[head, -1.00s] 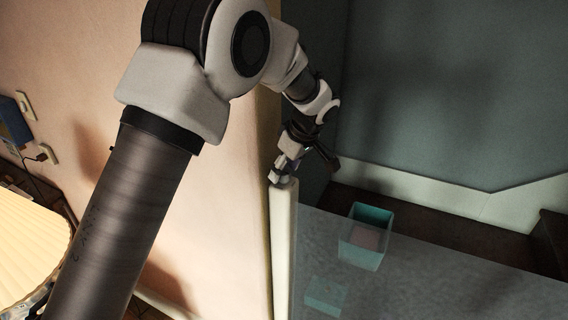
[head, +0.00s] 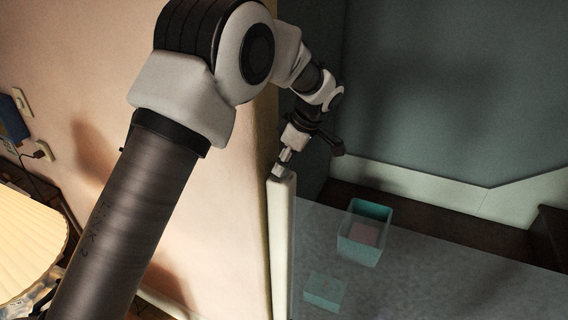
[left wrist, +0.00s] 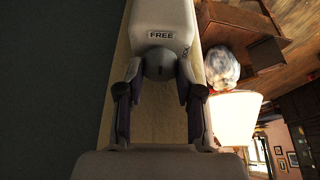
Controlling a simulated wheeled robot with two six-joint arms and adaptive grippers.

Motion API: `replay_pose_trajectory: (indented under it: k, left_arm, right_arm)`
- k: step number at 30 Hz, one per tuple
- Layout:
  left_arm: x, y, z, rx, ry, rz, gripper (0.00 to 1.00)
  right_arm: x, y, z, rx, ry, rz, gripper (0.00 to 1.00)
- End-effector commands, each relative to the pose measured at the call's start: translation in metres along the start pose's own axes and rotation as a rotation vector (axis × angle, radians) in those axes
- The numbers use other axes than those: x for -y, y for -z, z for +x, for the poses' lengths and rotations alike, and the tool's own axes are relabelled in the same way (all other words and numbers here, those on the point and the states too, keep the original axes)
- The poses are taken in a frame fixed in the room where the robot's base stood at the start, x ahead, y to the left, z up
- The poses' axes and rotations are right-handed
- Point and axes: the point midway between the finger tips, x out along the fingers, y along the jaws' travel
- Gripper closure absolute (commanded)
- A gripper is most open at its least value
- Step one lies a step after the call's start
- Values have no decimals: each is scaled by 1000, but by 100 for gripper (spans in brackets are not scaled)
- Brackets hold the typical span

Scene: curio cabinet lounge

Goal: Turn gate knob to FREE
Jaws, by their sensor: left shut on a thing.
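The gate knob (left wrist: 158,66) is a dark grey rounded piece on a pale housing (left wrist: 162,15) in the left wrist view. A label reading FREE (left wrist: 161,35) sits on the housing just above the knob. A second label at the housing's right edge is mostly hidden. My left gripper (left wrist: 159,82) has its two fingers on either side of the knob and is shut on it. In the head view my left gripper (head: 284,160) is at the top of a cream gate post (head: 283,235). The knob's pointing direction is not clear. My right gripper is out of view.
A translucent panel (head: 420,270) extends right from the post. A teal open box (head: 364,235) and a smaller teal block (head: 324,290) show beyond or through it. A beige wall (head: 215,190) stands close to the left. A lit lampshade (head: 28,240) is at far left.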

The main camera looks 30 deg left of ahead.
Motion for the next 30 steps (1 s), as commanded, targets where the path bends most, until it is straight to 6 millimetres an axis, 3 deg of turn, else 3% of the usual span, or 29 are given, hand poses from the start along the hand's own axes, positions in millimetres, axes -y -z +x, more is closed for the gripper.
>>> replay_pose_trajectory:
  k: [3, 4, 6, 17, 20, 30]
  left_arm:
    - [1, 0, 1, 0, 3, 2, 99]
    - [1, 0, 1, 0, 3, 2, 60]
    - [1, 0, 1, 0, 3, 2, 39]
    - [0, 0, -4, 0, 0, 2, 39]
    - [-1, 0, -19, 0, -3, 0, 39]
    - [-1, 1, -100, 0, -1, 1, 39]
  right_arm:
    - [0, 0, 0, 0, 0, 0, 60]
    - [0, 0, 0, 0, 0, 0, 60]
    - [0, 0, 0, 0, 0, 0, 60]
    - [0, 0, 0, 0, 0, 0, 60]
    - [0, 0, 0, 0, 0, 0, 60]
    - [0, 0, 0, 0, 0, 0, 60]
